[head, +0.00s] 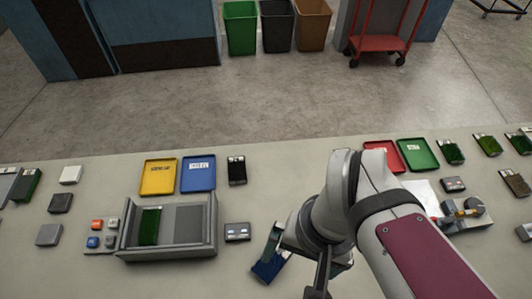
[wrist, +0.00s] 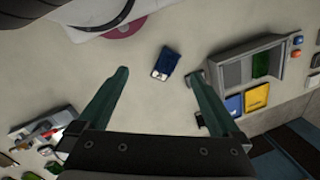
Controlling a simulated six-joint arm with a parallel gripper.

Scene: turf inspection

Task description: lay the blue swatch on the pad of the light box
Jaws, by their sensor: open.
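The blue swatch (head: 266,271) lies on the table, partly hidden by my gripper. The wrist view shows the swatch (wrist: 169,57) whole, dark blue with a pale label end, just beyond the fingertips and between their lines. My gripper (wrist: 157,74) is open, with nothing between its fingers. What looks like the light box (head: 120,252), a grey open-topped box, stands to the left of my gripper in the head view. A green swatch (head: 149,226) lies in its left part; a plain grey pad (head: 189,224) is bare at right. The box (wrist: 283,71) also shows at right in the wrist view.
A small dark device (head: 237,232) stands between the box and my gripper. Yellow (head: 157,177) and blue (head: 198,174) trays and a black swatch (head: 237,171) lie behind. Colored buttons (head: 96,224) stand left of the box. Red (head: 383,157) and green (head: 417,155) trays lie right.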

